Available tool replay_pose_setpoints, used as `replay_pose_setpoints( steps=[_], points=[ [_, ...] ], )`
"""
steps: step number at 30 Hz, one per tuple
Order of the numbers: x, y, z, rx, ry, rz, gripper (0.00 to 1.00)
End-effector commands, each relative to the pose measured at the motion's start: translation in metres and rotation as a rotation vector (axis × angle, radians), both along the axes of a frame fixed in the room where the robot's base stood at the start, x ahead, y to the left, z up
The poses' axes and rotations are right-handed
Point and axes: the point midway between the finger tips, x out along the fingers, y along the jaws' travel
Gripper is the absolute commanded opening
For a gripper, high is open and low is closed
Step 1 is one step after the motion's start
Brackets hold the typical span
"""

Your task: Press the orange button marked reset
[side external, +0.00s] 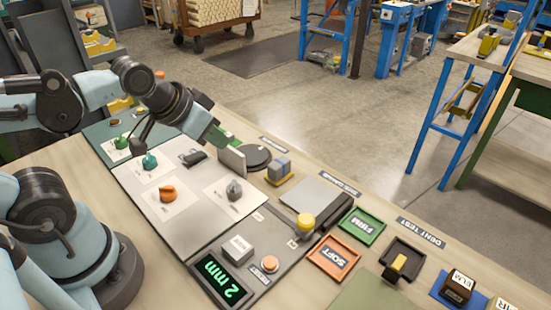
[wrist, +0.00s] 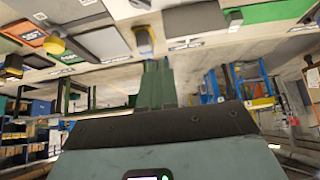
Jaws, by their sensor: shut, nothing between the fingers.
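My gripper (side external: 234,146) has green fingers and is far up the panel from the button, above the area by the dark round disc (side external: 257,158). In the wrist view my gripper (wrist: 156,66) is shut and empty, its green fingers together. I cannot make out the button in the wrist view.
A yellow knob (side external: 305,224), a grey block (side external: 237,248) and an orange SOFT tray (side external: 333,257) stand around the button. An orange knob (side external: 167,193) and a grey knob (side external: 234,190) rise from white plates. A green FIRM tray (side external: 362,226) lies at right.

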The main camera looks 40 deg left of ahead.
Motion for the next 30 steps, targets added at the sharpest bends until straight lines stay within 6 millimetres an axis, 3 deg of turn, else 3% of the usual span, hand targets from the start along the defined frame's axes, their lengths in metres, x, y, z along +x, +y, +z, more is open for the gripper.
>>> replay_pose_setpoints(
  steps=[5,14,21,30],
  points=[
    [0.000,-0.023,-0.002,0.046,0.003,-0.114,0.00],
    [-0.010,-0.096,-0.007,0.212,-0.017,-0.493,0.00],
    [-0.032,-0.151,-0.010,0.346,-0.063,-0.788,0.00],
    [-0.054,-0.189,-0.011,0.447,-0.119,-1.002,0.00]
  ],
)
